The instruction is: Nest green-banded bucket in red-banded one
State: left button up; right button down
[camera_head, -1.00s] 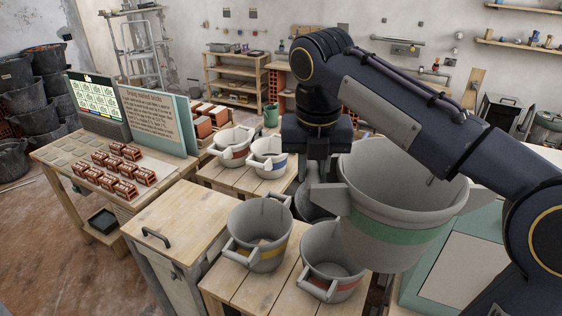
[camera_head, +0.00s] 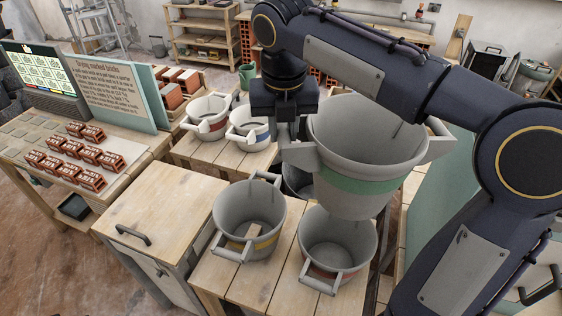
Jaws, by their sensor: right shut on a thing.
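The green-banded bucket (camera_head: 365,170) hangs in the air, roughly upright, held by my right gripper (camera_head: 291,138) at its left handle and rim. The fingertips are partly hidden there. The red-banded bucket (camera_head: 338,245) stands upright on the front wooden table, below and slightly left of the held bucket in the picture. Its mouth is open and its far rim lies close under the held bucket's base in the picture; I cannot tell the height between them. A second bucket with a reddish band (camera_head: 208,118) stands on the table behind. My left gripper is out of view.
A yellow-banded bucket (camera_head: 250,220) stands left of the front red-banded one. A blue-banded bucket (camera_head: 250,129) stands on the rear table. A dark bucket (camera_head: 298,181) shows partly behind. A cabinet (camera_head: 160,210) with a clear top is at left, near a table of bricks (camera_head: 95,157).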

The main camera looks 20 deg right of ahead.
notch_tip(320, 180, down, 4)
jog(key=shift+r, duration=0.1)
notch_tip(320, 180, down, 6)
jog(key=b, duration=0.3)
jog(key=shift+w, duration=0.15)
notch_tip(320, 180, down, 5)
jog(key=shift+w+r+b, duration=0.1)
jog(key=shift+r+b, duration=0.05)
jog(key=shift+b, duration=0.95)
